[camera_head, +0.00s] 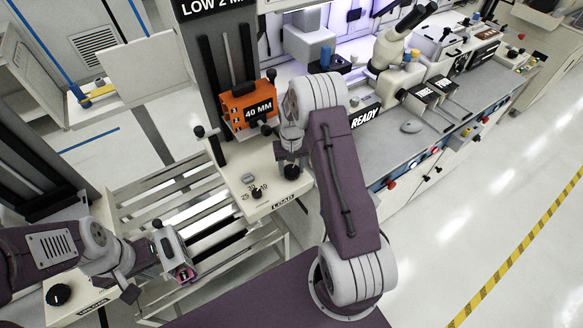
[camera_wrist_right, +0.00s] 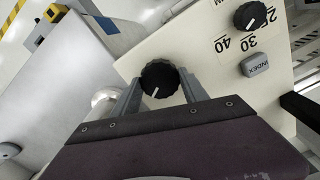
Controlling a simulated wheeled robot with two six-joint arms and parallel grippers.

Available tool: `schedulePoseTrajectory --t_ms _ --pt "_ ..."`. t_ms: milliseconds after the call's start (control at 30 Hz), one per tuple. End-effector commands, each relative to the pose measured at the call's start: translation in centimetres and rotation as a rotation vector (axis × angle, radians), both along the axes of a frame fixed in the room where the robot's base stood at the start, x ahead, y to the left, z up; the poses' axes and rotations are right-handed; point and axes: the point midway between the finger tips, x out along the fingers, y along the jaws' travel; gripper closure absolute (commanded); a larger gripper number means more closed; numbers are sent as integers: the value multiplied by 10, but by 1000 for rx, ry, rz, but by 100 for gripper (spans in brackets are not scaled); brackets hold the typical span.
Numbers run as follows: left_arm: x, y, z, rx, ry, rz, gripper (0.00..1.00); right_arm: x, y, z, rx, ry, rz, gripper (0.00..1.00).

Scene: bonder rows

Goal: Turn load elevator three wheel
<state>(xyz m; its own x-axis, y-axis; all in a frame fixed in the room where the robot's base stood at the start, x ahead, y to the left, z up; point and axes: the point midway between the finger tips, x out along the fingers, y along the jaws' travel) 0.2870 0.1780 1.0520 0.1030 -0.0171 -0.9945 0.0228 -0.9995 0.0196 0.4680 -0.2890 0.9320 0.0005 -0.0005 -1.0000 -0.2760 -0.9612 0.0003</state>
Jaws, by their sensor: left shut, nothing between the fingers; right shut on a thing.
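The black wheel (camera_head: 291,172) sits on the cream panel marked LOAD (camera_head: 262,204). In the right wrist view the wheel (camera_wrist_right: 160,77) has a white pointer line running toward the lower left. My right gripper (camera_wrist_right: 161,88) is shut on this wheel, with one grey finger on each side of it. In the head view my right gripper (camera_head: 291,152) is above the panel and partly hidden by my own arm. My left gripper (camera_head: 184,274) is shut and empty over the slatted frame at the lower left, away from the wheel.
A smaller dial (camera_wrist_right: 250,15) marked 25, 30, 40 and a grey INDEX button (camera_wrist_right: 255,65) are beside the wheel. An orange 40 MM block (camera_head: 249,107) stands behind the panel. A READY screen (camera_head: 364,118) and microscope (camera_head: 393,48) are to the right. Open floor lies at right.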

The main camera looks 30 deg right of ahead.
Motion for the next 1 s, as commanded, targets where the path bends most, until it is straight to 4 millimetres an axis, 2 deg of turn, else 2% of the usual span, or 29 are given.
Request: schedulePoseTrajectory --t_ms 300,767,800,867,1000 --pt "0 0 0 0 0 0 100 -1 1 -1 1 4 -100 89" --pt "0 0 0 0 0 0 100 -2 1 -1 1 5 -113 89" --pt "0 0 0 0 0 0 100 -2 1 -2 2 6 -113 43" --pt "0 0 0 0 0 0 100 -2 1 -1 1 5 -112 27" --pt "0 0 0 0 0 0 100 -1 1 -1 1 3 -112 27"
